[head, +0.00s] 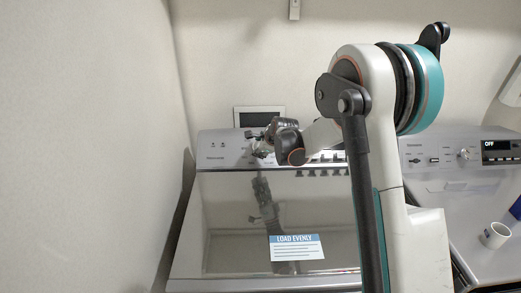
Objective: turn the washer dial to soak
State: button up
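The topload washer (225,190) stands in the middle of the head view with its shiny lid down. Its control panel (222,150) runs along the back edge. My arm reaches over from the right, and my gripper (258,149) is at the left-centre part of the panel. The gripper is small and dark here, and I cannot tell whether its fingers are open or shut, or whether they touch the panel. The dial cannot be made out; the gripper and wrist cover that part of the panel. The panel's lettering is too small to read.
A label reading "LOAD EVENLY" (296,247) lies on the lid. A second machine (470,190) with a display reading "OFF" (497,146) stands at right, with a white cup (495,235) on top. A wall (80,150) is close on the left.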

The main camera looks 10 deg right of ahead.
jog(key=shift+s+m+t+h+b, duration=0.1)
jog(key=shift+m+t+h+b, duration=0.35)
jog(key=shift+m, duration=1.55)
jog(key=o, duration=1.1)
jog(key=shift+c, duration=0.2)
jog(key=v, duration=1.1)
jog(key=shift+s+r, duration=0.2)
jog(key=shift+s, duration=0.2)
jog(key=shift+d, duration=0.1)
